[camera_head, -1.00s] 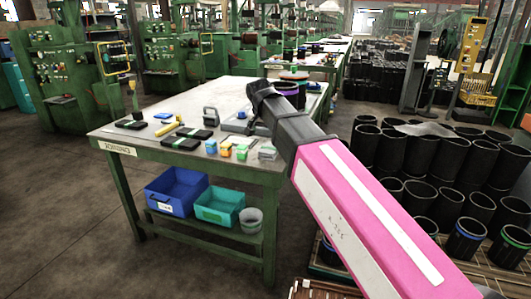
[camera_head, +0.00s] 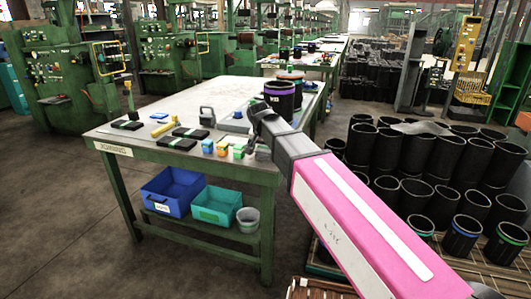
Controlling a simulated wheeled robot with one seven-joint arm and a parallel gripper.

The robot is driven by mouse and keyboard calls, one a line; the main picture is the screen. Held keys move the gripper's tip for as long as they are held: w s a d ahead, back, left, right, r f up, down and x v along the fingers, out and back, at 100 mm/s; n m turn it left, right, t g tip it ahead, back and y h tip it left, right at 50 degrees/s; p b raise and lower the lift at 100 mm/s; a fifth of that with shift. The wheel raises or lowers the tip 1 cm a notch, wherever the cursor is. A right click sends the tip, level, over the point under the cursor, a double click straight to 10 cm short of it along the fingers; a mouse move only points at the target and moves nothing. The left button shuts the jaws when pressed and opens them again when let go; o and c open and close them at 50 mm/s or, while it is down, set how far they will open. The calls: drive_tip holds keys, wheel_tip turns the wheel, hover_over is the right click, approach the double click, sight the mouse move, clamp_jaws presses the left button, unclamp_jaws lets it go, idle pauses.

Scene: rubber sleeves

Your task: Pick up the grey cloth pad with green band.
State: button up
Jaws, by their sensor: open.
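Several flat dark pads lie on the near left part of the grey worktable (camera_head: 225,100). One pad (camera_head: 189,132), nearer the table's middle, seems to carry a thin greenish band. Another dark pad (camera_head: 177,144) lies right in front of it, and a further one (camera_head: 127,125) lies to the left near the table edge. At this size I cannot be sure of the band colours. My gripper (camera_head: 258,112) is over the right side of the table, to the right of the pads and apart from them. It looks empty; its fingertips are small and partly hidden.
A black sleeve with a purple band (camera_head: 280,97) stands behind my gripper. Blue (camera_head: 172,190) and teal (camera_head: 216,206) bins sit on the lower shelf.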

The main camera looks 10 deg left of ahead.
sight(263, 149)
drive_tip(key=shift+w+f, duration=0.2)
drive_tip(key=shift+f, duration=0.25)
drive_tip(key=shift+f, duration=0.2)
drive_tip(key=c, duration=1.1)
drive_tip(key=shift+r, duration=0.15)
drive_tip(key=shift+r, duration=0.6)
drive_tip(key=v, duration=0.4)
drive_tip(key=shift+w+a, duration=0.15)
drive_tip(key=shift+a, duration=0.05)
drive_tip(key=s+a+r, duration=0.1)
drive_tip(key=s+r, duration=0.1)
drive_tip(key=s, duration=0.1)
drive_tip(key=s+a+r, duration=0.1)
drive_tip(key=s+r, duration=0.1)
drive_tip(key=s, duration=0.1)
drive_tip(key=s+a+r, duration=0.2)
drive_tip(key=s, duration=0.1)
drive_tip(key=shift+s+a+r, duration=0.1)
drive_tip(key=shift+s, duration=0.15)
